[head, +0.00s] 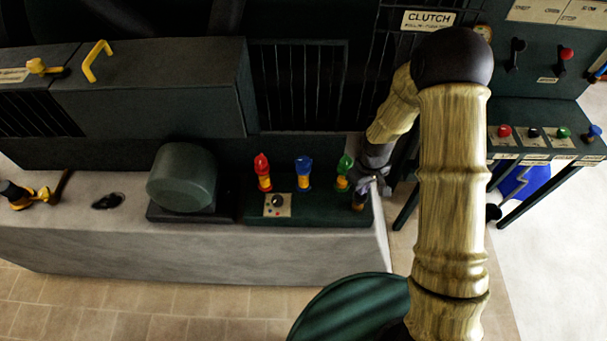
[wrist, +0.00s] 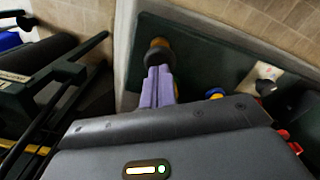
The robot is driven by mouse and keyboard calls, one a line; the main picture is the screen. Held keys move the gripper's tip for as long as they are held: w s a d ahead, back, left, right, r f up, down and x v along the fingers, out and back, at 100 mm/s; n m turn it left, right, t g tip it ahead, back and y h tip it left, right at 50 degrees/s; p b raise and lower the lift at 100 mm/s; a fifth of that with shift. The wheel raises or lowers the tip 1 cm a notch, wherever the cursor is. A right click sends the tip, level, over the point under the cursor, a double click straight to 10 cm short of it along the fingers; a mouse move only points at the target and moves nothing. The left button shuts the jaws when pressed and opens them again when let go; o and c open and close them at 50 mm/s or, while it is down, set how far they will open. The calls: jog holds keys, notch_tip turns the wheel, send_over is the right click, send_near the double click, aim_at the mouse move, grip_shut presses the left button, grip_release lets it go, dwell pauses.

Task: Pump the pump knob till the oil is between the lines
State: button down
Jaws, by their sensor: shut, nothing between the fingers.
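My gripper (head: 368,183) is at the right end of the dark green panel, pointing down. In the wrist view its two pale purple fingers (wrist: 158,87) are shut together with nothing between them. A dark knob with an orange part (wrist: 158,46) stands just beyond the fingertips; I cannot tell whether they touch it. The same dark knob shows low beside the gripper in the head view (head: 358,203), partly hidden. No label shows which knob is the pump knob. I cannot make out an oil level or its lines in either view.
A rounded green housing (head: 182,178) is to the left. A button table (head: 540,140) stands at right, past a floor gap.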

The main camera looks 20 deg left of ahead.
dwell(0.5)
jog(key=shift+r+p, duration=1.8)
jog(key=shift+r, duration=0.75)
jog(key=shift+d+r, duration=0.1)
jog(key=s+d+r+m+t, duration=0.1)
jog(key=s+d+r+m, duration=0.3)
jog(key=r, duration=0.6)
jog(key=s+d+r+m+t, duration=0.1)
jog(key=s+d+r+m, duration=0.4)
jog(key=s+d+r, duration=0.3)
jog(key=shift+s+d+r+t, duration=0.15)
jog(key=shift+d+r+t, duration=0.15)
jog(key=shift+d+r, duration=0.5)
